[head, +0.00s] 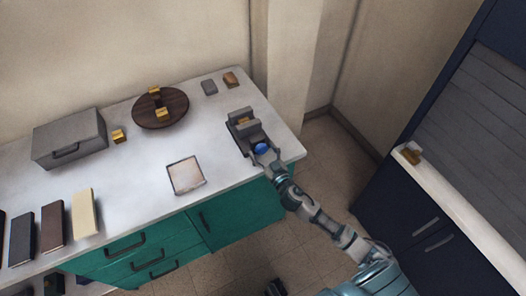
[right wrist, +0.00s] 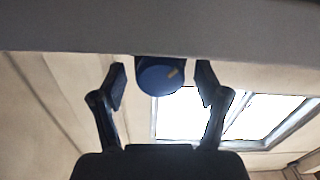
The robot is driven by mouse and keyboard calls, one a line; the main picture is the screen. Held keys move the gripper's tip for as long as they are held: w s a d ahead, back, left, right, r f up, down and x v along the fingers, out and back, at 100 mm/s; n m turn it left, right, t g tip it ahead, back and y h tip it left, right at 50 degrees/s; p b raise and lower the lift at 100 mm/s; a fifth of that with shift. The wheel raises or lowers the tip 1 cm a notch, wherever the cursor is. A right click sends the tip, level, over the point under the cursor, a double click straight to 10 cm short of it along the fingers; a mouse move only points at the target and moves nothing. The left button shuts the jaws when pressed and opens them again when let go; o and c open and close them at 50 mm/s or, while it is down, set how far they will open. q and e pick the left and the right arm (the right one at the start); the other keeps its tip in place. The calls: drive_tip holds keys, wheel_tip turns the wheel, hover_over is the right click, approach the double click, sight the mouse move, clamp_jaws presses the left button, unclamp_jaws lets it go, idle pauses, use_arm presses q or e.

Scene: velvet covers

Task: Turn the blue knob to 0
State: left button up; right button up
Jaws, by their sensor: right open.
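The blue knob (head: 262,148) is on the front of a small grey device (head: 243,128) near the right end of the counter. In the right wrist view the knob (right wrist: 160,78) juts from a grey surface and carries a tan pointer mark right of its middle. No scale or 0 is readable. My right gripper (head: 267,157) is at the knob. In the right wrist view my right gripper (right wrist: 161,84) is open, one finger each side of the knob, with gaps between. A dark piece at the head view's bottom edge looks like my left gripper (head: 275,287); its fingers are unclear.
The white counter (head: 130,180) holds a grey box (head: 70,138), a round brown board (head: 160,108) with yellow blocks, a pale square (head: 185,174) and several book-like slabs at left. Green drawers are below. A dark cabinet (head: 400,200) stands at right.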

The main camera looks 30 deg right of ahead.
drive_tip(key=c, duration=1.2)
use_arm(q)
drive_tip(key=shift+s+f, duration=0.2)
use_arm(e)
drive_tip(key=shift+o, duration=0.2)
use_arm(q)
drive_tip(key=shift+w, duration=0.1)
